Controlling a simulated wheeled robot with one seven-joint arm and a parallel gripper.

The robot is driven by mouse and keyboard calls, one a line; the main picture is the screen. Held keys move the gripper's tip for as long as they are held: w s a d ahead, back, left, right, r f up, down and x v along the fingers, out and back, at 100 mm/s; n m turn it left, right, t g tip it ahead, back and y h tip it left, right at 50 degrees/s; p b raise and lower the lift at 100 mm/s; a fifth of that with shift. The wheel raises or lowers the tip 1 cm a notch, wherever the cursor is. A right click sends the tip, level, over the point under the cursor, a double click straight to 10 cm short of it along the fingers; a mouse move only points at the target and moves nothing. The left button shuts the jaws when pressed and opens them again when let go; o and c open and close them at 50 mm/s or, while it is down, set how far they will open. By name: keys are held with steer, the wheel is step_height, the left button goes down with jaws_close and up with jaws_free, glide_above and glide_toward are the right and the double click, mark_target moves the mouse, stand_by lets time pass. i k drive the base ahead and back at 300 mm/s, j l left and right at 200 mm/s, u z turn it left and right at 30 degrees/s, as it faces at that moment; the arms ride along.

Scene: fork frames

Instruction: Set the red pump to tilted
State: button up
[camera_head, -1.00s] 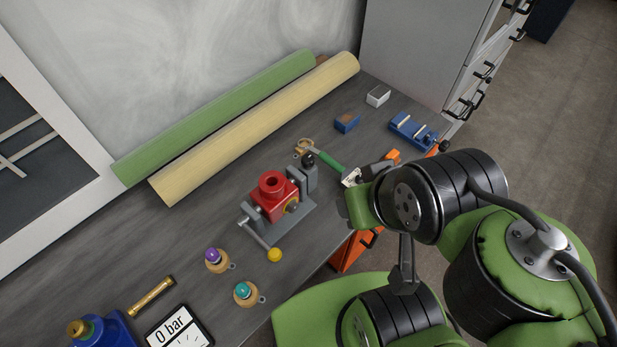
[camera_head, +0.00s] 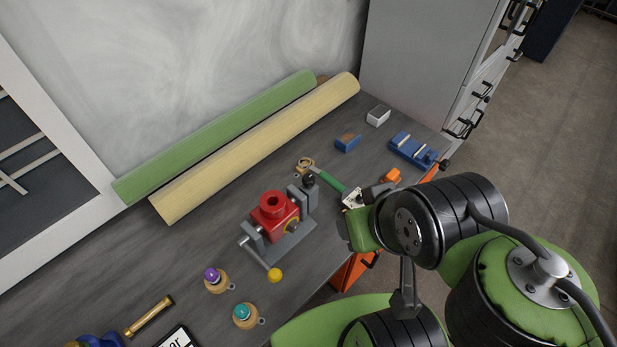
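The red pump (camera_head: 274,207) sits in a grey fixture (camera_head: 293,238) on the dark workbench. Its round open top faces up, and a brass disc shows on its right side. I cannot tell its exact angle. A grey lever (camera_head: 257,254) runs down from the fixture's left side to a yellow ball (camera_head: 275,275). I cannot make out my gripper's fingers.
A green-handled tool (camera_head: 330,182) lies between fixture and arm. A purple-topped knob (camera_head: 212,275) and a teal-topped knob (camera_head: 242,312) stand front left, near a brass cylinder (camera_head: 150,316). Green (camera_head: 220,135) and cream (camera_head: 255,148) rolls lie along the wall. Blue blocks (camera_head: 411,150) are back right.

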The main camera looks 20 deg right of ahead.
mark_target(275, 211)
steer(key=k+j+u, duration=0.15)
steer(key=j+u, duration=0.15)
steer(key=k+j+u, duration=0.1)
steer(key=j+u, duration=0.55)
steer(key=j, duration=0.2)
